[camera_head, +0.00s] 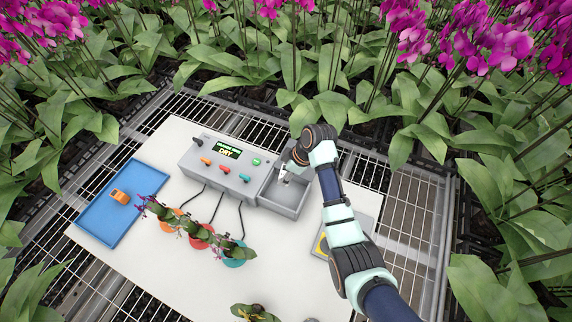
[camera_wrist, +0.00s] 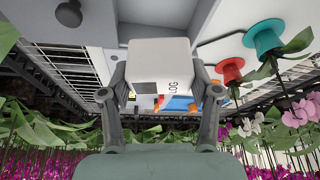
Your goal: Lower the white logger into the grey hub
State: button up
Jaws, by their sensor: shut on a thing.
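The white logger (camera_wrist: 160,58), a small block marked LOG, is between the two fingers of my gripper (camera_wrist: 160,92) in the wrist view. My gripper is shut on it. In the head view the logger is a small pale shape (camera_head: 285,177), partly hidden by my wrist. The grey hub (camera_head: 190,163) has a lit screen reading DRY, several coloured plugs and an open square bay (camera_head: 294,212) at its right end. My gripper is over the upper left part of that bay. I cannot tell how high the logger is above the bay floor.
A blue tray (camera_head: 92,222) with an orange device (camera_head: 120,197) lies at the left of the white board (camera_head: 150,262). Orange, red (camera_head: 202,238) and teal (camera_head: 234,260) pots with cables stand in front of the hub. A grey item with yellow (camera_head: 322,246) is partly behind my arm.

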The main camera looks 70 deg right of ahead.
jog(key=shift+w+d+f, duration=0.1)
jog(key=shift+d, duration=0.1)
jog(key=shift+a+f+b, duration=0.3)
jog(key=shift+f, duration=0.1)
jog(key=shift+f+b, duration=4.05)
jog(key=shift+f, duration=1.05)
jog(key=shift+f, duration=0.5)
jog(key=o, duration=1.3)
jog(key=shift+c, duration=0.2)
jog(key=v, duration=1.2)
